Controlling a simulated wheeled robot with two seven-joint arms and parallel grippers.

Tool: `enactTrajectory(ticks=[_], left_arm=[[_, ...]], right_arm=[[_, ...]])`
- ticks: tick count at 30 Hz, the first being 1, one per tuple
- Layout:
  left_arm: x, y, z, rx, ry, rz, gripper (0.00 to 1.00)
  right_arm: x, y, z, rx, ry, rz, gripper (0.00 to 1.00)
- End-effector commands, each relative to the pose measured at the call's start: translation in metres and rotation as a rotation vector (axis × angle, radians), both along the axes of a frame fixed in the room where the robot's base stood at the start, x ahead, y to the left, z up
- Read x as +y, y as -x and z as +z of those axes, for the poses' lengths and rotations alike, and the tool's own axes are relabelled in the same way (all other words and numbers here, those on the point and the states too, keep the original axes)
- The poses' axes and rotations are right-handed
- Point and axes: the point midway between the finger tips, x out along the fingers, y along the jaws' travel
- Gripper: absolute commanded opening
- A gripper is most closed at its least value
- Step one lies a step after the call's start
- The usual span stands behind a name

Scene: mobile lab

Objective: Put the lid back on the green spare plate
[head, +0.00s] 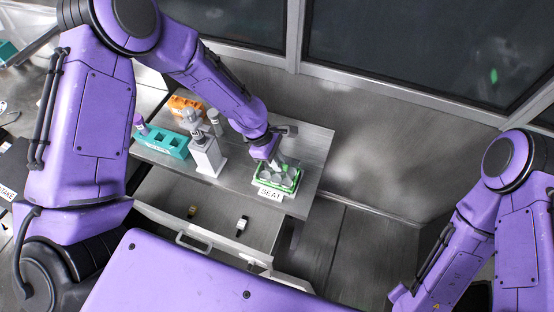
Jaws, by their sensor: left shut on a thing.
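The green spare plate (295,184) sits on the bench by the "SEAT" label, with pale round shapes showing inside its green rim. My left gripper (279,161) reaches down over the plate from above and is shut on the lid, which looks clear and is mostly hidden by the gripper. I cannot tell whether the lid touches the plate. My right arm shows at the right edge, but its gripper is out of view.
A white-and-grey instrument (207,158) stands left of the plate, close to my left forearm. An open drawer (215,222) below holds two small vials.

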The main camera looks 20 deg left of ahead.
Motion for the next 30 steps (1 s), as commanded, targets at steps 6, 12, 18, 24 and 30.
enactTrajectory(ticks=[6,12,18,24,30], left_arm=[[0.000,0.000,0.001,0.000,0.000,0.000,0.00],[0.000,0.000,0.001,0.001,0.000,0.001,0.00],[0.000,0.000,0.000,0.000,0.000,0.000,0.00],[0.000,0.000,0.000,0.000,0.000,0.000,0.00],[0.000,0.000,0.001,0.000,0.000,0.000,0.00]], right_arm=[[0.000,0.000,0.003,0.000,0.000,0.000,0.43],[0.000,0.000,0.009,0.000,0.000,0.000,0.43],[0.000,0.000,0.008,0.000,0.000,0.000,0.43],[0.000,0.000,0.008,0.000,0.000,0.000,0.43],[0.000,0.000,0.011,0.000,0.000,0.000,0.43]])
